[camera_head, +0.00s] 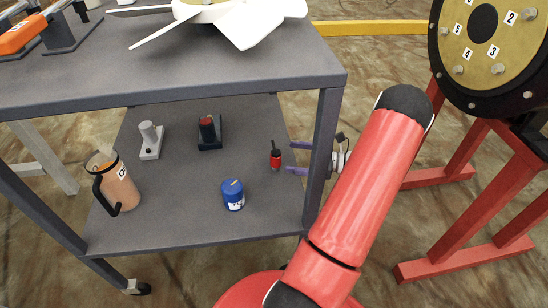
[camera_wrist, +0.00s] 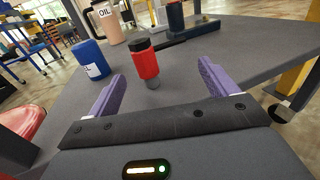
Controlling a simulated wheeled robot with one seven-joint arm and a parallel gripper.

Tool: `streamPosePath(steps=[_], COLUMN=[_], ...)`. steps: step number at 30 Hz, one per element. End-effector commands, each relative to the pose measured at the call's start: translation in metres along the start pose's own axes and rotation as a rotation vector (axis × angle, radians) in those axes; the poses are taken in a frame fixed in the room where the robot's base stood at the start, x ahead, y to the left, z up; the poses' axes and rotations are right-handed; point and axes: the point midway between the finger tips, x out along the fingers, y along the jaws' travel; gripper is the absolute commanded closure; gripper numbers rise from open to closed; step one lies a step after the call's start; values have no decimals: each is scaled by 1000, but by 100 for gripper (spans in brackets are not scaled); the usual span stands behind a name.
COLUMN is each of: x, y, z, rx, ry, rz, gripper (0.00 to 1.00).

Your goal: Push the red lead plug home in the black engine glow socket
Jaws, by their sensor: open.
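The red plug (camera_head: 275,159) stands upright on the cart's lower shelf, with a red body and black top. It also shows in the wrist view (camera_wrist: 146,66). My gripper (camera_head: 289,158) reaches in from the right, low over the shelf. Its two purple fingers are open and empty, one to each side of the plug's line in the wrist view (camera_wrist: 160,73). The plug stands just beyond the fingertips; I see no contact. A black block with an upright, red-topped part (camera_head: 209,132) stands farther left on the shelf. I cannot tell whether it is the glow socket.
A grey block with a post (camera_head: 150,140), a blue can (camera_head: 233,195) and an oil jug (camera_head: 118,185) share the shelf (camera_head: 180,215). A cart leg (camera_head: 323,150) stands close by my gripper. A red stand with a round numbered panel (camera_head: 480,50) is at right.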

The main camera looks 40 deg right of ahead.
Motion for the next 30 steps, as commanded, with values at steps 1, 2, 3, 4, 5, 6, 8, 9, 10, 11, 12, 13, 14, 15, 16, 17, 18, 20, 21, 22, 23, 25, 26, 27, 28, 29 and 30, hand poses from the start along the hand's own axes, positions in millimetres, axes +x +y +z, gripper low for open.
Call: streamPosePath(steps=[1,2,3,4,5,6,8,9,10,11,12,13,14,15,16,17,18,20,21,22,23,25,26,27,28,29,30], x=[6,10,16,21,26,32,40,43,45,46,46,46,46,46,46,46,46,45,45,45,45,45,45,45,45,45,45], y=[2,3,4,5,6,6,6,5,5,5,5,5,5,5,5,5,5,5,5,5,5,5,5,5,5,5,5], z=[1,2,3,4,5,4,4,4,4,5,5,5,5,5,5,5,5,5,5,5,5,5,5,5,5,5,5], rx=[0,-1,-1,-1,-2,-1,-1,-1,-1,-1,-2,-2,-2,-2,-2,-2,-2,-2,-2,-2,-2,-2,-2,-2,-2,-2,-2], ry=[-1,-1,-1,0,0,-1,-1,0,0,0,0,0,0,0,0,0,0,0,0,0,0,0,0,0,0,0,0], rz=[3,3,3,3,4,5,2,2,2,2,1,1,1,1,1,1,1,1,1,1,1,1,1,1,1,1,1], gripper=[15,15,15,15,15,15,15,15,15,15,15,15,15,15,15,19,24,32,37,41,45,54,58,63,67,71,76])
